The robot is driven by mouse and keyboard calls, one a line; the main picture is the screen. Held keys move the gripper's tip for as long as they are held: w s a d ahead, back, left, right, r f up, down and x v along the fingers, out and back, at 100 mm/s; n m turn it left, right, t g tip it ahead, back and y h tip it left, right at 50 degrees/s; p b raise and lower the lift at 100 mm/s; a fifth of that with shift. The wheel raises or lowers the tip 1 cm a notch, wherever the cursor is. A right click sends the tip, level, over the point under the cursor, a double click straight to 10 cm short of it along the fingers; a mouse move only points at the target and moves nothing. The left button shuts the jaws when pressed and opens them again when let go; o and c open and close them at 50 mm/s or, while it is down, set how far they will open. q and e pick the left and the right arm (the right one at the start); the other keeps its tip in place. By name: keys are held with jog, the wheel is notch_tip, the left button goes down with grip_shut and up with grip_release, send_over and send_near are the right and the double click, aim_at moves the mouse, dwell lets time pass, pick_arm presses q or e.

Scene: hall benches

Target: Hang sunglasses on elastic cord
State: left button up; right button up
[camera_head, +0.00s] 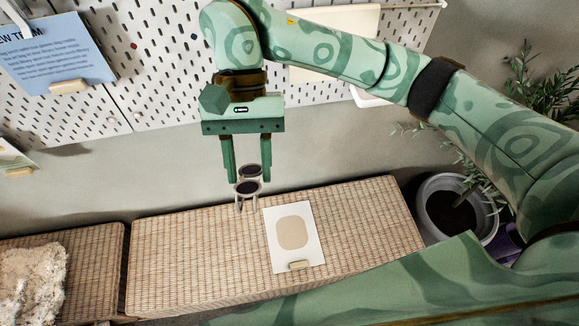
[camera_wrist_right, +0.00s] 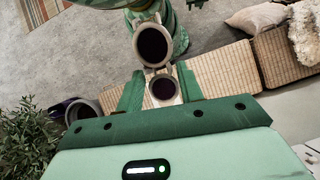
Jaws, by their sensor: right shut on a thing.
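The sunglasses (camera_head: 248,187) have dark round lenses and a pale frame. My right gripper (camera_head: 248,172) points down in front of the wall and is shut on them, with its two green fingers on either side. The sunglasses hang above the back edge of the woven bench, apart from it, with the thin temples pointing down. In the right wrist view the sunglasses (camera_wrist_right: 153,44) stick out beyond the fingers of the right gripper (camera_wrist_right: 160,90), one lens between them and one further out. I cannot make out an elastic cord in either view. My left gripper is not in view.
A woven bench (camera_head: 180,255) runs below, with a clipped white card (camera_head: 271,250) on it. A white pegboard (camera_head: 165,70) on the wall carries a blue sheet (camera_head: 60,50). A potted plant (camera_head: 430,185) stands right; a fluffy throw (camera_head: 35,285) lies left.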

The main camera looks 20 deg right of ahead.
jog(key=w+d+r+m+t+y+p, duration=0.1)
jog(key=w+r+m+t+y+p, duration=0.1)
jog(key=w+r+m+y+p, duration=0.35)
jog(key=w+d+r+m+t+y+p, duration=0.1)
jog(key=w+r+m+t+y+p, duration=0.1)
jog(key=r+m+p, duration=0.7)
pick_arm(q)
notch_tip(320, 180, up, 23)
jog(key=p, duration=0.7)
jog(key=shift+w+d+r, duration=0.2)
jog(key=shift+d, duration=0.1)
pick_arm(e)
jog(key=w+d+f+m+t+h, duration=0.1)
jog(key=d+m+t+h, duration=0.4)
jog(key=d+m+t, duration=0.5)
jog(key=w+d+m+t+h, duration=0.3)
jog(key=d+m+t+h, duration=0.3)
jog(key=d, duration=1.9)
jog(key=m+t, duration=0.3)
jog(key=m, duration=0.1)
jog(key=shift+d+f+t, duration=0.35)
jog(key=shift+t, duration=0.05)
jog(key=shift+w, duration=0.15)
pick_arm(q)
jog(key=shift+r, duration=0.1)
